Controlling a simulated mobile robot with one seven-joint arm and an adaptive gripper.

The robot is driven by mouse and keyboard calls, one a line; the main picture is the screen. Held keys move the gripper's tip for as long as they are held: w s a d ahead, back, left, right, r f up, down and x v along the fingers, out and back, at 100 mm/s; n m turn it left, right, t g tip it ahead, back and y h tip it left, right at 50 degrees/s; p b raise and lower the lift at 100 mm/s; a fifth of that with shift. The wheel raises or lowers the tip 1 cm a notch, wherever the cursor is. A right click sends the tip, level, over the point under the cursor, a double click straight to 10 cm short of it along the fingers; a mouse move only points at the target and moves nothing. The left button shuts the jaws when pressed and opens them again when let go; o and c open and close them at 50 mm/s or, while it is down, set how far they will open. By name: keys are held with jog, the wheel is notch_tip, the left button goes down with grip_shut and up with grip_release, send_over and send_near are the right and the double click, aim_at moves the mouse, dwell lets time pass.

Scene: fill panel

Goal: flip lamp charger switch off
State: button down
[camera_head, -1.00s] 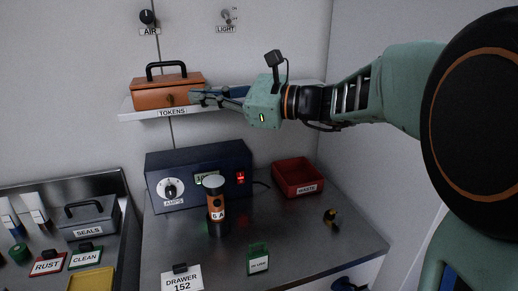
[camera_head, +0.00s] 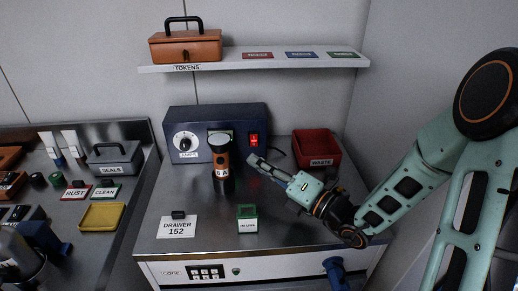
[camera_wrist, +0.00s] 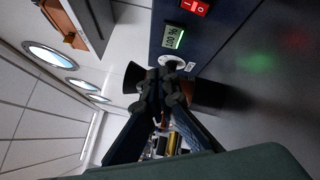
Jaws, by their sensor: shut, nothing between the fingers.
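The lamp charger (camera_head: 176,122) is a dark blue box at the back of the steel bench, with an AMPS dial (camera_head: 186,141) on its left. Its red rocker switch (camera_head: 254,139) is on the right of the front face and looks lit; it also shows at the top of the wrist view (camera_wrist: 196,6). A lit display (camera_wrist: 173,38) reads about 100 %. The lamp (camera_head: 221,162), black and orange with a pale top, stands upright in front of the charger. My gripper (camera_head: 251,159) is shut and empty, just below and in front of the switch, right of the lamp, apparently not touching the switch.
A red WASTE bin (camera_head: 316,147) stands right of the charger. A green container (camera_head: 247,219) and DRAWER 152 sign (camera_head: 177,227) are at the bench front. Above hangs a shelf (camera_head: 220,66) with an orange TOKENS box (camera_head: 185,47).

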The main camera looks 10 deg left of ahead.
aim_at(254, 140)
jog(key=shift+d+f+m, duration=0.25)
jog(key=shift+f+m, duration=0.35)
jog(key=shift+m, duration=0.1)
jog(key=shift+w, duration=0.15)
jog(key=w, duration=0.2)
jog(key=w+a+f+b, duration=0.1)
jog(key=w, duration=0.1)
jog(key=w+a+b, duration=0.1)
jog(key=w, duration=0.1)
jog(key=shift+w+f, duration=0.25)
jog(key=shift+w, duration=0.1)
jog(key=shift+w+a+f, duration=0.15)
jog(key=shift+w, duration=0.55)
jog(key=shift+w, duration=0.15)
jog(key=shift+w+a+f, duration=0.1)
jog(key=shift+w, duration=0.2)
jog(key=shift+w, duration=0.3)
dwell(0.8)
dwell(0.4)
